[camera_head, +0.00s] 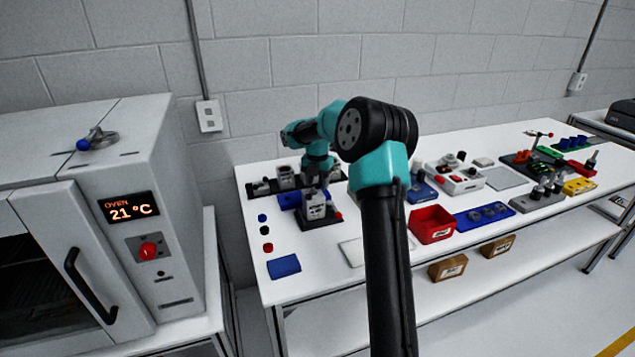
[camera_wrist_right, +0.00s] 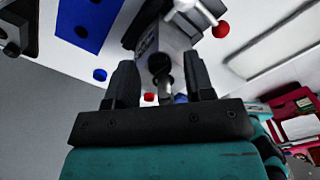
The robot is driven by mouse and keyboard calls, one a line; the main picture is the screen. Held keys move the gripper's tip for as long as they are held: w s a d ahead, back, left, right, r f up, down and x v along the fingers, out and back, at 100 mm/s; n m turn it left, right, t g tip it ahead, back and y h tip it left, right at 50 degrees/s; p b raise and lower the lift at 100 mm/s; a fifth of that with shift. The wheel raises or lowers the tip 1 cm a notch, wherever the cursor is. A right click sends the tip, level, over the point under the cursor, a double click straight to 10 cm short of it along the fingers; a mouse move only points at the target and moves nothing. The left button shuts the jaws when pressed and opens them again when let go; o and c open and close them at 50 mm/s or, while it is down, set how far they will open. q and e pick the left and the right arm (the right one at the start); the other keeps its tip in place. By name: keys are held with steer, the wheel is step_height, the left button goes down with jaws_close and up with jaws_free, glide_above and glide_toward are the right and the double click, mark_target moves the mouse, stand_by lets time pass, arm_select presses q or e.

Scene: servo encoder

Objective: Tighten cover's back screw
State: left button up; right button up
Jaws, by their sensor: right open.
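The grey servo unit (camera_head: 315,207) stands on a dark fixture (camera_head: 322,223) at the left part of the table. It also shows in the right wrist view (camera_wrist_right: 168,45), with a dark round part facing my fingers. My right gripper (camera_head: 318,184) is over the back of the servo in the head view, partly hidden by my own arm. In the wrist view its two black fingers (camera_wrist_right: 163,82) are apart, with a small silver piece and the servo's dark end showing between them. I cannot tell whether they touch. The cover's back screw cannot be made out. My left gripper is out of view.
A blue pad (camera_head: 285,266) and several small round caps lie left of the fixture. A red bin (camera_head: 431,224) and a blue tray (camera_head: 484,215) stand to the right. A clamp's red knob (camera_wrist_right: 221,29) is close to the servo. An oven (camera_head: 150,210) stands at left.

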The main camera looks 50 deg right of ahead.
steer(key=shift+c, duration=0.5)
jaws_close()
steer(key=shift+m, duration=1.6)
steer(key=shift+o, duration=0.5)
jaws_free()
steer(key=shift+r, duration=0.15)
